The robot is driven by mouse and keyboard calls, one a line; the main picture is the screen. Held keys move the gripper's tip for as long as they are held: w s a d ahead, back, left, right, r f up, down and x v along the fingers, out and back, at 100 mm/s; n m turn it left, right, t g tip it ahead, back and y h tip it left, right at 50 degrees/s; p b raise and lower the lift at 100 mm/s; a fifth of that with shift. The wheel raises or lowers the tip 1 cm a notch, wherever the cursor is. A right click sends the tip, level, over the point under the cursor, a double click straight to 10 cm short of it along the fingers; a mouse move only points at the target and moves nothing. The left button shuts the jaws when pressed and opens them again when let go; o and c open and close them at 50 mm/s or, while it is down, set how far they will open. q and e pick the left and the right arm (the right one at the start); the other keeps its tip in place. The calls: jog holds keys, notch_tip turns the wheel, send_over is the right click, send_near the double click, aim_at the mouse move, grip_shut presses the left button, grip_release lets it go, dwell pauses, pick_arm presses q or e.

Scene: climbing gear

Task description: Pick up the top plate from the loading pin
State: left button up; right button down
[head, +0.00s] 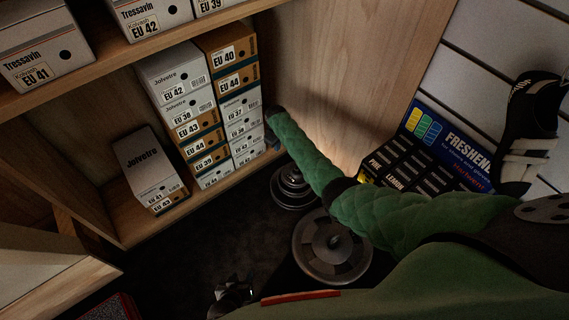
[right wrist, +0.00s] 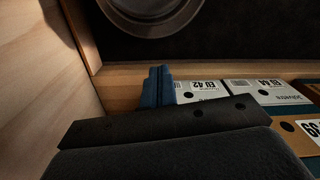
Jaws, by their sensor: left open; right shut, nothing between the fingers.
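A large grey round plate (head: 318,262) lies flat on the dark floor, with a short pin (head: 335,241) at its centre. Behind it stands a smaller stack of dark round plates (head: 291,188), partly hidden by my right arm. I cannot tell how many plates are on either. My right gripper (head: 272,139) is shut and empty, by the shoe boxes and above the floor. Its blue fingers (right wrist: 157,86) show closed together in the right wrist view, where part of a round plate (right wrist: 150,18) is at the top. My left gripper (head: 232,292) is open, low in the head view, left of the large plate and apart from it.
A wooden shelf (head: 125,232) holds stacked shoe boxes (head: 190,115) on the left. A black display of small packs (head: 405,165) with a blue sign (head: 447,145) stands at the right, near a black and white shoe (head: 530,125). Dark floor (head: 190,240) is clear before the shelf.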

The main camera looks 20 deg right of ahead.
pick_arm(q)
jog(key=w+r+t+h+b, duration=0.1)
jog(key=w+r+t, duration=0.35)
jog(key=r, duration=0.55)
jog(key=w+d+r+t+b, duration=0.1)
jog(key=w+r+t, duration=0.3)
jog(key=r, duration=0.6)
jog(key=w+r+t+h+b, duration=0.1)
jog(key=w+r+t, duration=0.2)
jog(key=w+r, duration=0.5)
pick_arm(e)
jog(key=s+f, duration=0.1)
jog(key=f, duration=0.1)
jog(key=s+d+f+p, duration=0.1)
jog(key=f, duration=0.2)
jog(key=s+d+f, duration=0.1)
jog(key=f, duration=0.2)
jog(key=shift+s, duration=0.2)
pick_arm(q)
jog(key=s+f+g, duration=0.4)
jog(key=f, duration=0.5)
jog(key=shift+s+d, duration=0.2)
jog(key=shift+s, duration=0.1)
pick_arm(e)
jog(key=shift+d, duration=0.1)
pick_arm(q)
jog(key=shift+f+y+p, duration=0.1)
jog(key=shift+y+p, duration=0.2)
pick_arm(e)
jog(key=shift+s, duration=0.1)
